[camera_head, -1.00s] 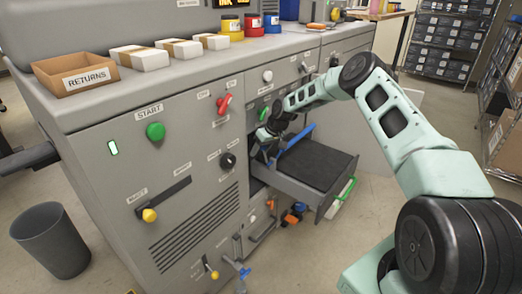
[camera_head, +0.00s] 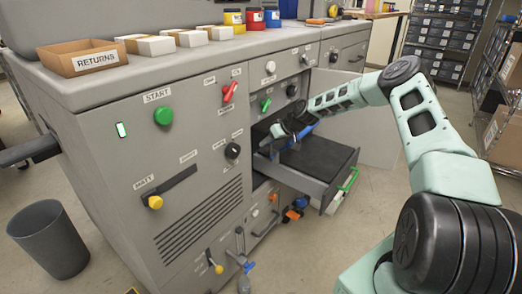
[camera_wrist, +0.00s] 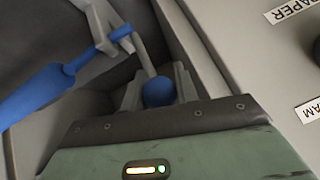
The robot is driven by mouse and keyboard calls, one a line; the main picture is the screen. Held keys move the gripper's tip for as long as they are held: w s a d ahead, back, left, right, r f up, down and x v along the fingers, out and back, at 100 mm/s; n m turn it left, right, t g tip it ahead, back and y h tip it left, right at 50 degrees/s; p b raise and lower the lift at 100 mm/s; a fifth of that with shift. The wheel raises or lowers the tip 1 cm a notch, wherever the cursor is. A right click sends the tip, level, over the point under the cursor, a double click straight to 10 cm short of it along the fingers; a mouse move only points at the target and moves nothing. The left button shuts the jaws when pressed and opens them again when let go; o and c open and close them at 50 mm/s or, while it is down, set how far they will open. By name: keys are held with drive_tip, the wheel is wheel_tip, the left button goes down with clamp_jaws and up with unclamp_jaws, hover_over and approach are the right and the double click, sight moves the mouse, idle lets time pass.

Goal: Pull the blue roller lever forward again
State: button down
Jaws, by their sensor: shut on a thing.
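The blue knob of the roller lever (camera_wrist: 157,92) sits between my two fingertips in the wrist view, on a thin grey shaft. My gripper (camera_wrist: 157,88) is shut on it. A long blue handle (camera_wrist: 38,97) lies left of the fingers, with a thin blue rod at its upper end. In the head view my gripper (camera_head: 276,138) is inside the upper opening of the grey machine, above the pulled-out drawer. A blue bar (camera_head: 303,131) shows beside it; the knob itself is hidden there.
The dark-floored drawer (camera_head: 343,175) sticks out, with a green handle (camera_head: 349,180) at its front. A bin (camera_head: 50,240) stands on the floor at left.

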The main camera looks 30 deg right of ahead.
sight(281, 150)
drive_tip(key=s+d+f+t+y+b, duration=0.1)
drive_tip(key=s+t+b, duration=0.2)
drive_tip(key=b, duration=0.8)
drive_tip(key=s+d+f+n+t+y+b, duration=0.1)
drive_tip(key=t+b, duration=0.4)
drive_tip(key=b, duration=0.6)
drive_tip(key=shift+s+d+f+y+b, duration=0.25)
drive_tip(key=shift+s+f+y, duration=0.45)
drive_tip(key=shift+s, duration=0.65)
drive_tip(key=c, duration=1.1)
unclamp_jaws()
drive_tip(key=shift+r, duration=0.1)
drive_tip(key=shift+o, duration=0.2)
drive_tip(key=shift+r, duration=0.15)
wheel_tip(281, 150, up, 10)
drive_tip(key=p, duration=0.3)
